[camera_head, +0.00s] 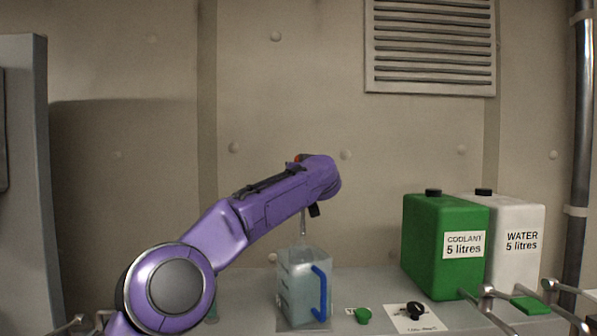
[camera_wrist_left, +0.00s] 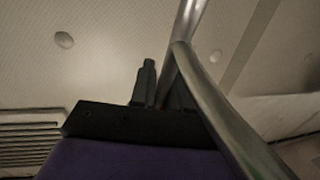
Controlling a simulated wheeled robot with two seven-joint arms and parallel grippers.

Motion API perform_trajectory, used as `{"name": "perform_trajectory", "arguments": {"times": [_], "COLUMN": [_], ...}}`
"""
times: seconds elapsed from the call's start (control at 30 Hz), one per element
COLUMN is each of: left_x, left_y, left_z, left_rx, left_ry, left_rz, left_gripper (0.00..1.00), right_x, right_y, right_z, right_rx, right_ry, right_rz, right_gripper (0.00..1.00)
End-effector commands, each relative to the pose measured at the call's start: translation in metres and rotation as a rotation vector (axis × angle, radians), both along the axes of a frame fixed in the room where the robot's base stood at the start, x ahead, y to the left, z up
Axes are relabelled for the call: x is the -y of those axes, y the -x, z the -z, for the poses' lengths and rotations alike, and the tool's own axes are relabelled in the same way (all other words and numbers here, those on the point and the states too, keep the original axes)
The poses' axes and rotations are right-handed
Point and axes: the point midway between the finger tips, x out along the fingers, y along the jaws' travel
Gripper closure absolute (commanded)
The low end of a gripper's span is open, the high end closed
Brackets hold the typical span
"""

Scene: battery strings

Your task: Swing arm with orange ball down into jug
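A clear jug (camera_head: 296,288) with a blue handle (camera_head: 319,292) stands on the bench, below my left wrist. A thin metal rod (camera_head: 303,222) runs upright from the jug's top towards my wrist. A small orange-red patch (camera_head: 298,158) shows behind my purple wrist; I cannot tell whether it is the ball. My left gripper (camera_head: 314,210) is mostly hidden by the wrist, above the jug. In the left wrist view, bent metal tubing (camera_wrist_left: 215,105) crosses close to the dark fingers of my left gripper (camera_wrist_left: 162,85); their grip on it is unclear. My right gripper is not in view.
A green coolant can (camera_head: 422,240) and a white water can (camera_head: 528,268) stand right of the jug. A green cap (camera_head: 362,315) and a black key-like piece (camera_head: 415,310) on a card lie in front. Metal fittings (camera_head: 486,291) line the bench's front right. A pipe runs up the wall's right side.

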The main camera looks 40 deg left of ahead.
Motion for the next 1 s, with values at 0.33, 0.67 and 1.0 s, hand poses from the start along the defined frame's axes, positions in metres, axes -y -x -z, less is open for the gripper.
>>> {"name": "perform_trajectory", "arguments": {"times": [0.33, 0.67, 1.0], "left_x": [0.007, 0.036, 0.064], "left_y": [0.009, 0.043, 0.077], "left_z": [0.000, -0.005, -0.007], "left_rx": [0.044, 0.218, 0.389], "left_ry": [-0.042, -0.188, -0.331], "left_rz": [0.000, 0.000, 0.000], "left_gripper": [1.00, 1.00, 1.00], "right_x": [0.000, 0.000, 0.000], "right_y": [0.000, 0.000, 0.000], "right_z": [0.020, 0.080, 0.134], "right_rx": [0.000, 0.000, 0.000], "right_ry": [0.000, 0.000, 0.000], "right_rz": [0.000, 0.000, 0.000], "right_gripper": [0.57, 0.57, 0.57]}}
